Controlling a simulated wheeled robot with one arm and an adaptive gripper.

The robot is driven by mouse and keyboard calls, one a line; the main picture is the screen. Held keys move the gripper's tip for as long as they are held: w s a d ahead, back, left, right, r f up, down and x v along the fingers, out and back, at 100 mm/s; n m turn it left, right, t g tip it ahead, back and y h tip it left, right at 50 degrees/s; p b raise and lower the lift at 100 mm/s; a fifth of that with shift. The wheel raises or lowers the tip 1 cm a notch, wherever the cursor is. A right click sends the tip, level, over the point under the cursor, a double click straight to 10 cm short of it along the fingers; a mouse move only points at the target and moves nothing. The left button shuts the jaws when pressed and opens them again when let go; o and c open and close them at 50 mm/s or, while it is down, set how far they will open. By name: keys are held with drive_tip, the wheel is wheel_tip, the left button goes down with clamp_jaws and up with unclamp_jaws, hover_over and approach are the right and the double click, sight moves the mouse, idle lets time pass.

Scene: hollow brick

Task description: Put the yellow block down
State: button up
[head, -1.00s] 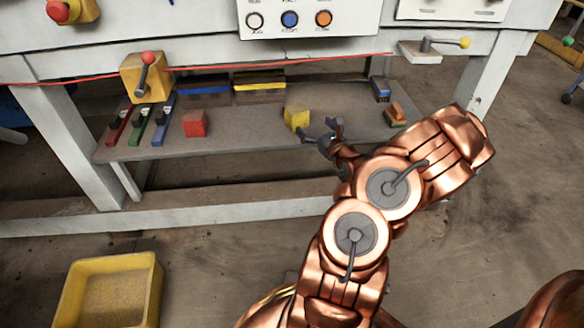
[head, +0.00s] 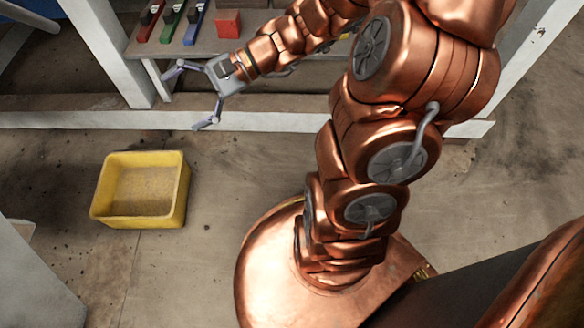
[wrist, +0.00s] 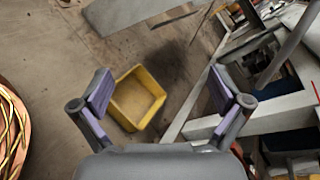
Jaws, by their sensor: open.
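My gripper (head: 187,100) is open in front of the shelf's lower left edge, above and beyond the yellow bin. In the wrist view its two fingers (wrist: 160,88) are spread wide with nothing between them. The yellow block is not clearly seen now. A small yellow patch (head: 343,36) shows behind my arm near the shelf; I cannot tell if it is the block. My arm covers much of that part of the shelf.
A yellow bin (head: 181,207) stands on the floor at left and looks empty. A red block (head: 227,24) sits on the shelf (head: 190,47), beside red, green and blue slotted pieces (head: 172,22). A white beam (head: 60,119) runs low under the shelf. The floor around the bin is clear.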

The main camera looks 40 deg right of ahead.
drive_tip(key=s+a+f+n+g+h, duration=0.2)
drive_tip(key=s+n+g+h, duration=0.15)
drive_tip(key=s, duration=0.45)
drive_tip(key=s+a+f+n+g+h, duration=0.1)
drive_tip(key=s+f+n+g+h, duration=0.1)
drive_tip(key=s+n+g, duration=0.35)
drive_tip(key=s+d+n+t+h, duration=0.1)
drive_tip(key=s+d+n+h, duration=0.2)
drive_tip(key=s+d+h, duration=0.5)
drive_tip(key=s+d, duration=0.2)
drive_tip(key=shift+d+f+n+t+h, duration=0.3)
drive_tip(key=shift+d+h, duration=0.05)
wheel_tip(320, 180, up, 39)
drive_tip(key=w+t+p, duration=0.1)
drive_tip(key=p, duration=3.6)
drive_tip(key=shift+w+t, duration=0.15)
drive_tip(key=shift+t, duration=0.25)
